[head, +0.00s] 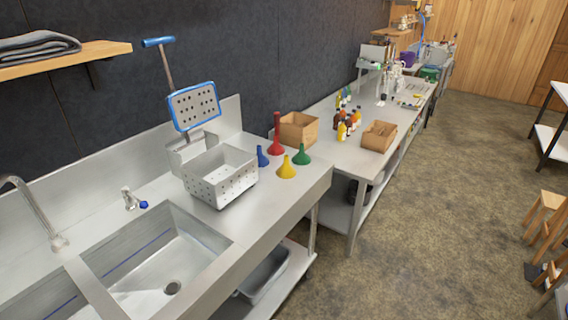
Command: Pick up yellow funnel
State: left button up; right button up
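The yellow funnel (287,170) stands on the steel sink counter (262,203), near its front right part, with its wide end down and its spout up. It is in full view. A green funnel (301,156) stands close to its right, and a blue funnel (262,157) stands to its left and a little behind. A red funnel (276,138) stands behind it. Neither of my grippers shows in the head view.
A perforated steel basket (221,177) stands left of the funnels. A wooden box (298,129) is behind them. The sink basin (165,262) is at the front left. The floor (440,190) in front of the counter is clear.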

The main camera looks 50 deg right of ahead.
aim_at(286, 170)
jog(key=i+l, duration=0.1)
jog(key=l, duration=0.55)
jog(key=i+l, duration=0.1)
jog(key=l, duration=0.5)
jog(key=i+l, duration=0.1)
jog(key=l, duration=0.55)
jog(key=i+l+u, duration=0.1)
jog(key=l, duration=0.5)
